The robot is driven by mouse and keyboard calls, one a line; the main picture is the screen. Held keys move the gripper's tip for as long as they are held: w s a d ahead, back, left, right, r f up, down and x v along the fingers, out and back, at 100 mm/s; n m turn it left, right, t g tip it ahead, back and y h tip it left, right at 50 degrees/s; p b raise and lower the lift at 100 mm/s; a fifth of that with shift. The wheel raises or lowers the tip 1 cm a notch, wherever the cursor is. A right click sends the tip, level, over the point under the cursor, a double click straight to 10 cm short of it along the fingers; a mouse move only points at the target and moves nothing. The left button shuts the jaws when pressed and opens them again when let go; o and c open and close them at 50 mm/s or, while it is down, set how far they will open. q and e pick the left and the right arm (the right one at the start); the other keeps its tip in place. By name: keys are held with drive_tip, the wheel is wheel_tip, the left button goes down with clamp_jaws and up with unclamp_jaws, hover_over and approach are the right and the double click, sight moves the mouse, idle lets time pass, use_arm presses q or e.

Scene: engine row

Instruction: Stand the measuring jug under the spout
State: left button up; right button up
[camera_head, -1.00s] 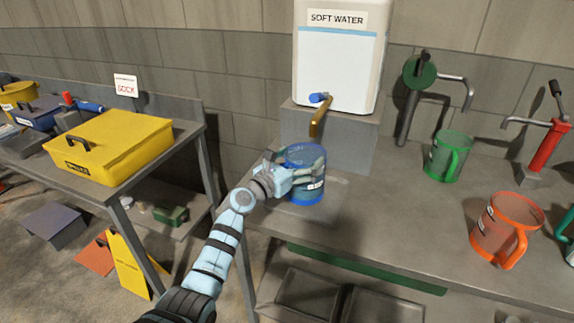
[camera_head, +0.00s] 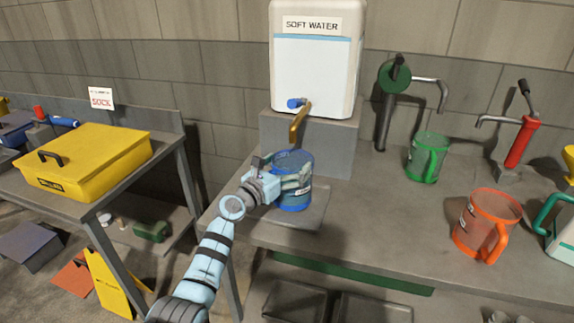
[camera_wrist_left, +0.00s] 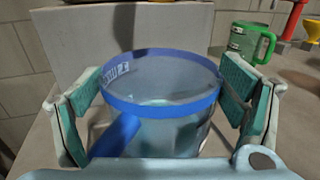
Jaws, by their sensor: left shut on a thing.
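The measuring jug (camera_head: 293,202) is clear with a blue rim and looks upright. It is below the brass spout (camera_head: 299,122) of the white soft water tank (camera_head: 314,75), over a flat grey tray (camera_head: 312,219). I cannot tell whether its base touches the tray. My left gripper (camera_head: 283,184) is shut on the jug's sides. In the left wrist view the fingers stand either side of the jug (camera_wrist_left: 160,95), with its blue handle toward me; the spout is out of that view. My right gripper is not in view.
A green jug (camera_head: 428,158) and an orange jug (camera_head: 487,224) stand to the right on the bench (camera_head: 375,215). A green-headed pump (camera_head: 394,78) and a red pump (camera_head: 520,143) stand behind them. A yellow box (camera_head: 85,160) sits on the left table.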

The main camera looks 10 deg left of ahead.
use_arm(q)
drive_tip(key=shift+f, duration=0.2)
drive_tip(key=o, duration=1.8)
drive_tip(key=shift+c, duration=0.2)
drive_tip(key=shift+s, duration=0.15)
drive_tip(key=shift+s+a+f, duration=0.15)
drive_tip(key=shift+s, duration=0.15)
drive_tip(key=v, duration=1.1)
